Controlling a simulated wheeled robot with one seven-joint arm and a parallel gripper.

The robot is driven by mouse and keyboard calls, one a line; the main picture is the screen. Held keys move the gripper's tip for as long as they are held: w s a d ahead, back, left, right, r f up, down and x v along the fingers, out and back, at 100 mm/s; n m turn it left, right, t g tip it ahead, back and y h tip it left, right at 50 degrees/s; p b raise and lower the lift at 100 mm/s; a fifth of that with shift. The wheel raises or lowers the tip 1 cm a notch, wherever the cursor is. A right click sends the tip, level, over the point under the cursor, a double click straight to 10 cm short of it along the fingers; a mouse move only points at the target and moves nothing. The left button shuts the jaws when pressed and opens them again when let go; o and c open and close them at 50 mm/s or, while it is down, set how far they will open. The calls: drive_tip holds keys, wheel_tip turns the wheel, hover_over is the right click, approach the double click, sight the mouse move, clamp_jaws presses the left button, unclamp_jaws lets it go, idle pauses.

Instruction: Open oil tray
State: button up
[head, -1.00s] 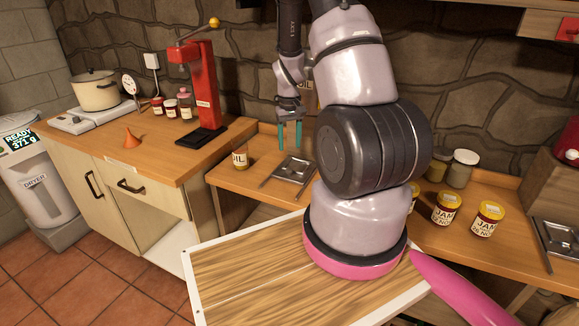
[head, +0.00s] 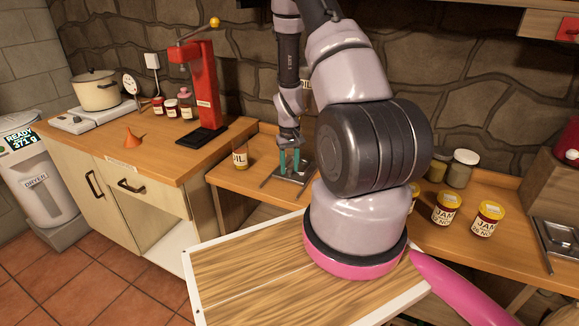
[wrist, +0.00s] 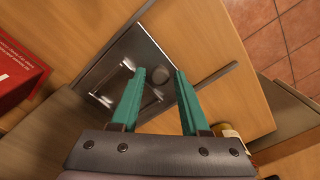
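The oil tray (head: 283,180) is a small grey metal tray on the lower wooden bench, with thin dark rails at its sides. In the wrist view the metal tray (wrist: 125,50) shows a bright raised frame and a round mark on its plate. My gripper (head: 290,162) points down over it with teal fingers. In the wrist view my gripper (wrist: 160,74) is open, with nothing between its fingers. I cannot tell whether the fingertips touch the tray. The fingers and arm hide part of it.
A jar labelled OIL (head: 240,158) stands just left of the tray, close to one finger in the wrist view (wrist: 230,132). Jam jars (head: 446,208) and another metal tray (head: 556,240) are to the right. A red box (wrist: 18,75) is at the wrist view's left.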

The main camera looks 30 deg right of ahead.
clamp_jaws()
idle(1.2)
